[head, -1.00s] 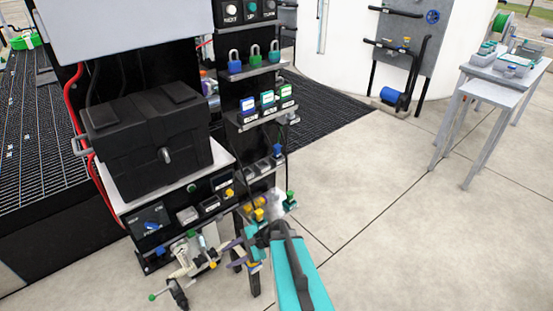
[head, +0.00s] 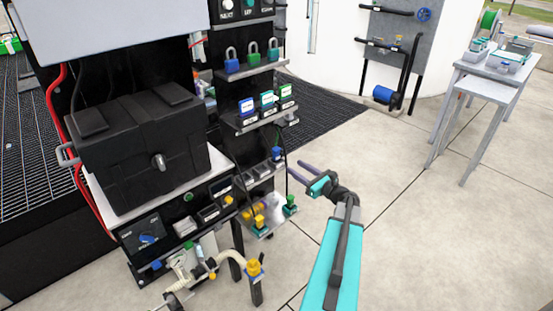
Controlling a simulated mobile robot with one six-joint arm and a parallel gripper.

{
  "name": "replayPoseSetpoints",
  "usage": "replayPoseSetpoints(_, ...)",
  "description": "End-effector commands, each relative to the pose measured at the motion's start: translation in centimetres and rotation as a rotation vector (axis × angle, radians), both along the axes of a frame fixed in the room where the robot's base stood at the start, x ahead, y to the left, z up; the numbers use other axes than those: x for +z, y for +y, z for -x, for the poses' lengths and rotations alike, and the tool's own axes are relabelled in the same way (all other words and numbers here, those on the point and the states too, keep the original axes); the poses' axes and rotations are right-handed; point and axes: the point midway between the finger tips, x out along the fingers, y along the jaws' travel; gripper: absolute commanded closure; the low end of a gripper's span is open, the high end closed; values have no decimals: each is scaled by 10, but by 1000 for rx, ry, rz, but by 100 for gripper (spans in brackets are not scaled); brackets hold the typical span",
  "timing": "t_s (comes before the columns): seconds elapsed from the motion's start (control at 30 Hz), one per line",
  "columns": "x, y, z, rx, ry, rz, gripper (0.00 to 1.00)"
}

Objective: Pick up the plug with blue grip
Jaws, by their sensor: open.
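The plug with the blue grip (head: 277,154) stands at the right end of a small shelf on the black rack, with a dark cable near it. My gripper (head: 296,168) is open and empty, just right of and slightly below that plug in the picture. Its two purple fingers point up and left toward the rack. They look apart from the plug; the depth between them is hard to tell. A plug with a yellow grip (head: 260,221) and a plug with a green grip (head: 290,204) stand lower on the rack.
Above are blue, green and white boxes (head: 267,102) and several padlocks (head: 252,56) on shelves. A black case (head: 140,148) sits at left. A yellow-topped post (head: 254,268) and pipework stand below. Open floor lies right, with grey tables (head: 484,90) beyond.

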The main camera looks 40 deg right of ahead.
Motion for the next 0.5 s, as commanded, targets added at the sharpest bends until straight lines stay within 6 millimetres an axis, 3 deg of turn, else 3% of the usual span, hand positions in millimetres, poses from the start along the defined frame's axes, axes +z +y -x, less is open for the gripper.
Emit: replayPoseSetpoints(0.5,3,-16,8,-27,-10,-8,58)
